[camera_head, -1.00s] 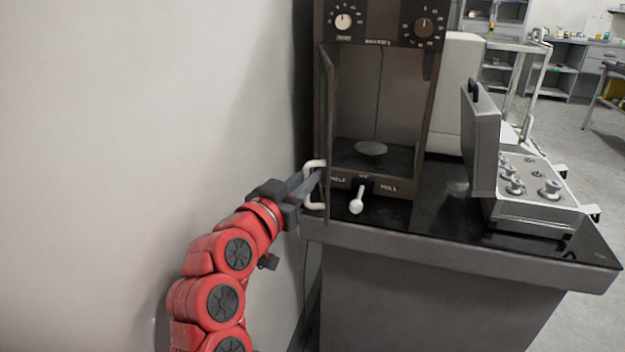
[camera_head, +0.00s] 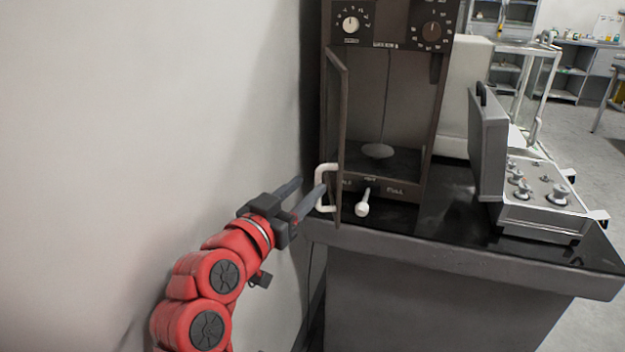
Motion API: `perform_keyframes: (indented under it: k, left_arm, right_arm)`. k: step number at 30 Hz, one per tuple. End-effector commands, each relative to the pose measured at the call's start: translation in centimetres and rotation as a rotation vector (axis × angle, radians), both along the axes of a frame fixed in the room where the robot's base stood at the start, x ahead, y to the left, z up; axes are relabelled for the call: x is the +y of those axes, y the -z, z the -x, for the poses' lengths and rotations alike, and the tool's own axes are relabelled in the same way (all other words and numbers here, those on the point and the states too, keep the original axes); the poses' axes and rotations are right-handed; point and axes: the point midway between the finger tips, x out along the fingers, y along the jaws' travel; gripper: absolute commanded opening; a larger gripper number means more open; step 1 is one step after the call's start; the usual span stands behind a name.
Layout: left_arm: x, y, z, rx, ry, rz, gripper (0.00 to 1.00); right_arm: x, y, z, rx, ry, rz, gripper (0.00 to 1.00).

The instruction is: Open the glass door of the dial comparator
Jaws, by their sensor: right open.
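The dial comparator (camera_head: 435,110) is a tall dark cabinet with two dials at the top and a round pan (camera_head: 378,151) inside. Its glass door (camera_head: 335,115) stands swung out on the left side, seen nearly edge-on, and the chamber front is uncovered. The white door handle (camera_head: 321,172) is at the door's lower part.
A white-knobbed lever (camera_head: 362,208) sticks out below the chamber. A grey case with raised lid and knobs (camera_head: 541,185) stands on the right of the dark tabletop (camera_head: 450,215). A plain wall (camera_head: 150,100) is close on the left.

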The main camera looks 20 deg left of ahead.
Motion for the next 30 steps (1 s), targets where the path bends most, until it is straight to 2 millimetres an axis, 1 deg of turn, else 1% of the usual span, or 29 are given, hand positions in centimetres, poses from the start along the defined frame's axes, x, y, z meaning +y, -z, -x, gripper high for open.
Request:
perform_keyframes:
  k: [1, 6, 10, 15, 22, 23, 27, 29, 30]
  left_arm:
    - [0.0, -0.3, 0.0, 0.000, 0.000, 0.000, 0.50]
    - [0.0, -0.7, 0.0, 0.000, 0.000, 0.000, 0.50]
    - [0.0, -0.8, 0.0, 0.000, 0.000, 0.000, 0.50]
    - [0.0, -0.9, 0.0, 0.000, 0.000, 0.000, 0.50]
    - [0.0, -0.9, 0.0, 0.000, 0.000, 0.000, 0.50]
    - [0.0, -0.9, 0.0, 0.000, 0.000, 0.000, 0.50]
    - [0.0, -0.7, 0.0, 0.000, 0.000, 0.000, 0.50]
    - [0.0, -0.4, 0.0, 0.000, 0.000, 0.000, 0.50]
    - [0.0, -0.2, 0.0, 0.000, 0.000, 0.000, 0.50]
  right_arm:
    - [0.5, -0.1, 1.2, 0.000, -0.006, 0.000, 0.45]
    - [1.2, -0.2, 4.9, -0.002, -0.006, -0.002, 0.45]
    - [1.5, -0.1, 6.9, -0.001, -0.003, -0.001, 0.45]
    - [1.7, -0.1, 8.1, -0.001, -0.001, -0.001, 0.45]
    - [1.7, 0.0, 8.2, -0.001, 0.000, -0.002, 0.45]
    - [1.7, 0.0, 8.2, -0.001, 0.000, -0.002, 0.43]
    - [1.5, -0.3, 7.8, -0.014, -0.001, 0.000, 0.18]
    - [1.2, -0.8, 7.2, -0.036, -0.002, 0.003, 0.07]
    - [0.9, -1.4, 6.7, -0.060, -0.004, 0.006, 0.00]
